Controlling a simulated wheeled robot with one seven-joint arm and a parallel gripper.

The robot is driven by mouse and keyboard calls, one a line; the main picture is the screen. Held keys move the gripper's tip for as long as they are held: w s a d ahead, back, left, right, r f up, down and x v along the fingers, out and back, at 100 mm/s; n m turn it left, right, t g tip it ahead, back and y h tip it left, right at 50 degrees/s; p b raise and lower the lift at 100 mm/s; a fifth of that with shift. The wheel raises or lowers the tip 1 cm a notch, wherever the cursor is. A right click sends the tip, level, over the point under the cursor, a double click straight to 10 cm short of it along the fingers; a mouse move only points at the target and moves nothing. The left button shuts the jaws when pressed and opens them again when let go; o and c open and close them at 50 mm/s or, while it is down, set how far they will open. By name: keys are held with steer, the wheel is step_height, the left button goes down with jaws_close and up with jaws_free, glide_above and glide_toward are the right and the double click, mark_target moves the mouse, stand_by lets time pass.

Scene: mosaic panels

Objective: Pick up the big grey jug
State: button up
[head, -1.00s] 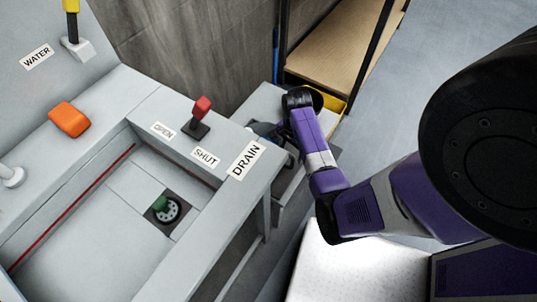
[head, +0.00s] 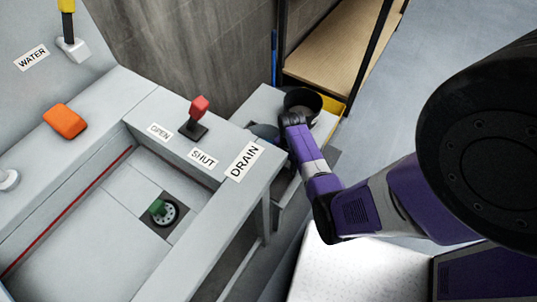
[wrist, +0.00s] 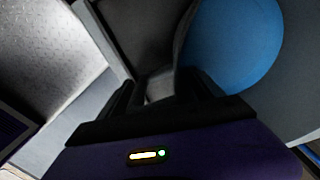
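A dark grey, round, open-topped vessel (head: 302,98), which looks like the big grey jug, stands on a light-coloured unit beyond the sink. My arm partly covers it, and I cannot see a handle. Nothing is clearly held between the fingers.
A blue round object (wrist: 235,40) is close to the right finger in the wrist view. The sink (head: 85,235) with a red DRAIN lever (head: 198,108) is at left. A wooden shelf (head: 335,50) with dark posts stands behind the unit.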

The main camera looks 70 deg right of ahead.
steer(key=c, duration=1.4)
jaws_close()
steer(key=shift+r, duration=0.15)
